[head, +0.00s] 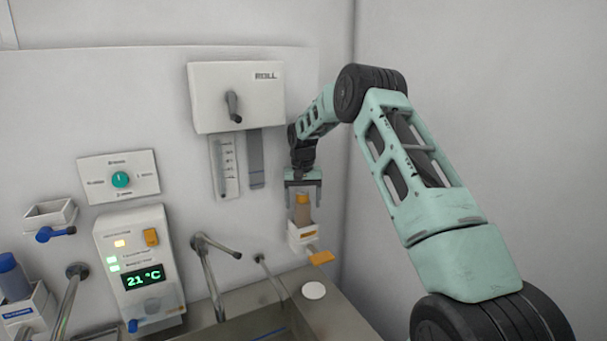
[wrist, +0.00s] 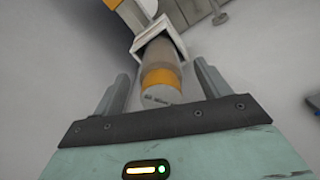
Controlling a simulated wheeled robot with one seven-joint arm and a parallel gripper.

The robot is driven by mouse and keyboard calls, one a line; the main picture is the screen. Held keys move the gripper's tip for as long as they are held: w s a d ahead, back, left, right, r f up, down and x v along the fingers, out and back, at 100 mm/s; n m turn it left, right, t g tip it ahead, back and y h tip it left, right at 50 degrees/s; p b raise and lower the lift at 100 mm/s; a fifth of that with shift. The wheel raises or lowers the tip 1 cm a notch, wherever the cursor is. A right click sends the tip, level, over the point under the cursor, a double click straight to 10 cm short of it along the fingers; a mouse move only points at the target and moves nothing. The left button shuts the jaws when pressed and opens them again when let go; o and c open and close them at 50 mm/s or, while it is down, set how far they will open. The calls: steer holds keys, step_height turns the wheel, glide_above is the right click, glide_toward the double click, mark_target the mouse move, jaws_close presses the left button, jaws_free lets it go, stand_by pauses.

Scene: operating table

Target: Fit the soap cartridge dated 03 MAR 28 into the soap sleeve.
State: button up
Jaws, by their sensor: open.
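An amber-brown cartridge (head: 303,213) with an orange band stands in the white soap sleeve (head: 301,237) on the wall near the corner. Its lower end is hidden inside the sleeve; how deep it sits I cannot tell. In the wrist view the cartridge (wrist: 160,68) points into the mouth of the sleeve (wrist: 157,32). Dark print on its pale end cap is too small to read. My gripper (head: 303,184) is open just above the cartridge. In the wrist view its two fingers stand on either side of the cartridge, with gaps showing.
An orange lever (head: 321,258) juts out below the sleeve. A blue-topped bottle (head: 12,277) stands in a white holder at far left. Taps (head: 208,265) rise over a steel sink. A roll dispenser (head: 236,97) and a 21 °C panel (head: 140,270) are on the wall.

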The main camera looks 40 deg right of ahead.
step_height(320, 180, up, 15)
steer(key=b, duration=0.3)
steer(key=shift+r+b, duration=0.2)
steer(key=shift+b, duration=0.2)
steer(key=shift+s, duration=0.1)
stand_by(0.3)
